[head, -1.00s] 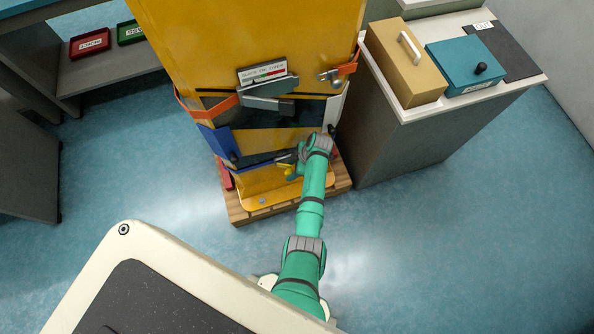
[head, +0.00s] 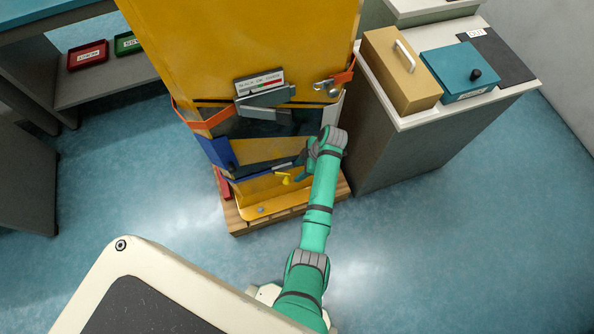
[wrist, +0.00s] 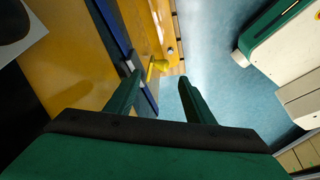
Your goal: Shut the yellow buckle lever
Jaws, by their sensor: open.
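The yellow buckle lever (head: 285,178) is low on the front of the yellow machine (head: 250,50), by a blue strap and pale buckle. It sticks out from the panel in the wrist view (wrist: 157,66). My gripper (wrist: 160,79) is open and empty. In the wrist view the lever shows beyond the gap between its fingertips, nearer the left finger; contact cannot be told. In the head view my arm's wrist hides most of the gripper, just right of the lever.
The machine stands on a wooden pallet (head: 240,226). A cabinet (head: 400,145) with a tan box (head: 402,72) and a teal box (head: 458,70) stands close on the right. Red and green trays lie on a shelf at left. The floor in front is clear.

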